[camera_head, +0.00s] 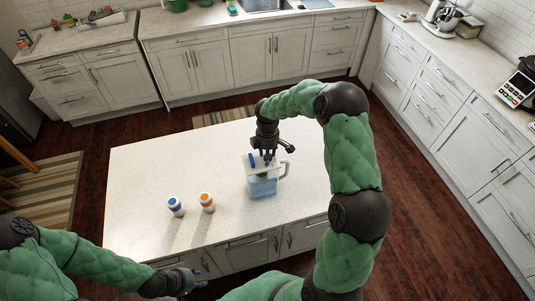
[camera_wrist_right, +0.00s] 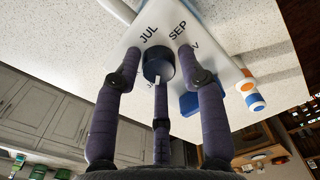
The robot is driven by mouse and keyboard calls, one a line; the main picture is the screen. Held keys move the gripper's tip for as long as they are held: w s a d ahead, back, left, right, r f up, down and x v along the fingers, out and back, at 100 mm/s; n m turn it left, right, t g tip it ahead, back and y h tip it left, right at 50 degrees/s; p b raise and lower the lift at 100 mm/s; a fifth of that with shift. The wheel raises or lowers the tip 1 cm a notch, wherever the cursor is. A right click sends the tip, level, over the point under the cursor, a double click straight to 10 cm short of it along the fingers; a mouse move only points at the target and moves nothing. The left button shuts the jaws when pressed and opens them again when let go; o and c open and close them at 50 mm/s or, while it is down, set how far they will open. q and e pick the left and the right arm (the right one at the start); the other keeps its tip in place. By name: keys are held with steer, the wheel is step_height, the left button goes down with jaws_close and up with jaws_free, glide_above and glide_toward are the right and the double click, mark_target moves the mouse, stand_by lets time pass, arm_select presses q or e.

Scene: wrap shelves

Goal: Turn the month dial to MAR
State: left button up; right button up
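A clear pitcher (camera_head: 263,188) with blue contents and a handle on its right stands on the island. Its white lid (camera_wrist_right: 205,20) carries a round dark dial (camera_wrist_right: 158,64) and a blue part (camera_wrist_right: 188,104). JUL and SEP are readable beside the dial; other month letters are partly hidden, and MAR is not visible. The dial's pale mark points down in the wrist view, toward partly hidden letters starting with J. My right gripper (camera_head: 266,160) is over the lid, its three fingers (camera_wrist_right: 160,75) spread open around the dial. My left gripper (camera_head: 190,280) is low, in front of the island; its opening is unclear.
Two small bottles stand left of the pitcher on the island (camera_head: 135,170), one with a blue cap (camera_head: 175,206) and one with an orange cap (camera_head: 206,202). The left of the island top is clear. Counters with cabinets line the back and right.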

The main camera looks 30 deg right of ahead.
jaws_close()
steer(key=m+b, duration=0.1)
steer(key=b, duration=0.1)
steer(key=m+b, duration=0.1)
steer(key=m, duration=0.1)
steer(key=shift+f+m+b, duration=0.2)
steer(key=shift+m+b, duration=0.1)
steer(key=shift+b, duration=0.1)
steer(key=m+b, duration=0.2)
steer(key=m, duration=0.1)
steer(key=shift+r+m+b, duration=0.15)
steer(key=shift+m+b, duration=0.7)
steer(key=shift+m, duration=0.85)
steer(key=shift+d, duration=0.1)
steer(key=o, duration=0.6)
jaws_free()
